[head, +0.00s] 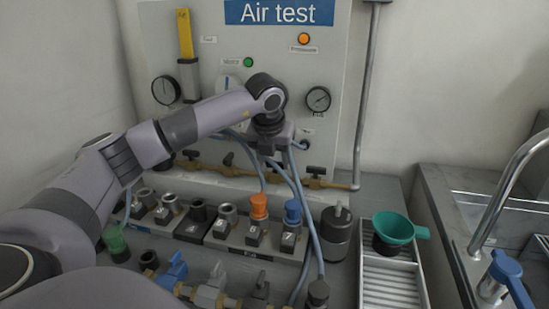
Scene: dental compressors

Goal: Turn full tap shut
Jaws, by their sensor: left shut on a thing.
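A brass pipe (344,186) with several small dark-handled taps runs along the foot of the Air test panel (345,60). One tap (315,172) shows right of my left gripper and another tap (228,160) shows left of it. My left gripper (271,151) points down at the pipe, between these two. It is shut on what looks like a tap handle, mostly hidden by the gripper and wrist. I cannot read which tap is labelled full, nor tell how far the held handle is turned. My right gripper is not in view.
Blue-grey hoses (312,225) hang close below the gripper. A rack holds several fittings, with an orange cap (259,205) and a blue cap (293,210). A green funnel (395,228) stands over a drain tray (392,285). A sink tap (510,185) is at right.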

